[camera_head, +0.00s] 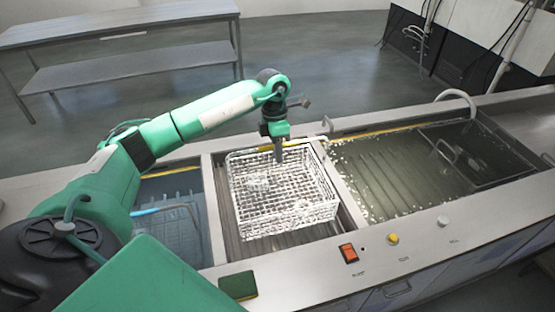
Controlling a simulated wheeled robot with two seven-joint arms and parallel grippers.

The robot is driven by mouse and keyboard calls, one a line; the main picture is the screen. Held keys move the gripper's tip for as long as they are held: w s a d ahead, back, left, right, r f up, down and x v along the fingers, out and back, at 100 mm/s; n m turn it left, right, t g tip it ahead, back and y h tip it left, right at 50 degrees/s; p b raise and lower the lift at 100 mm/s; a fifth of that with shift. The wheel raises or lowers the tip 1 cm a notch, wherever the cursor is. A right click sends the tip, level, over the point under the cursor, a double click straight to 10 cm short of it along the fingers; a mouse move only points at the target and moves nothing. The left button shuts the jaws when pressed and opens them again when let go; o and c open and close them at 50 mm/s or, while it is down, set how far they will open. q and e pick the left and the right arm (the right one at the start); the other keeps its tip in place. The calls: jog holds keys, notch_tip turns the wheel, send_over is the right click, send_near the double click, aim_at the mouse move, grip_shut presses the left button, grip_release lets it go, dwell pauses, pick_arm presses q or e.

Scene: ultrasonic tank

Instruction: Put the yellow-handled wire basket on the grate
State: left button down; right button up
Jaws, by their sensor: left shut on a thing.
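The yellow-handled wire basket (285,195) is white mesh and lies over the middle bay of the long metal counter. A few pale, unclear items lie inside it. My left gripper (278,158) points down at the basket's far side and is shut on its yellow handle (310,140), which shows on both sides of the fingers. The fingertips are partly lost against the mesh. A dark ribbed grate (262,246) shows below the basket's near edge. I cannot tell whether the basket touches it or hangs just above. My right gripper is out of view.
A liquid-filled tank (390,180) lies to the right, with a dark panel (480,155) at its far end. A blue bay with a blue handle (160,210) lies left. A red switch (348,253), a yellow knob (393,239) and a green-yellow sponge (238,286) are in front.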

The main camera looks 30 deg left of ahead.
pick_arm(q)
jog(key=x, duration=0.1)
jog(key=p+x, duration=0.1)
jog(key=x, duration=0.2)
jog(key=shift+w+a+f, duration=0.15)
jog(key=shift+w+a, duration=0.2)
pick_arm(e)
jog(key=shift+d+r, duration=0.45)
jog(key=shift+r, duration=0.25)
pick_arm(q)
jog(key=c, duration=1.5)
grip_release()
jog(key=shift+s, duration=0.1)
jog(key=shift+o, duration=0.2)
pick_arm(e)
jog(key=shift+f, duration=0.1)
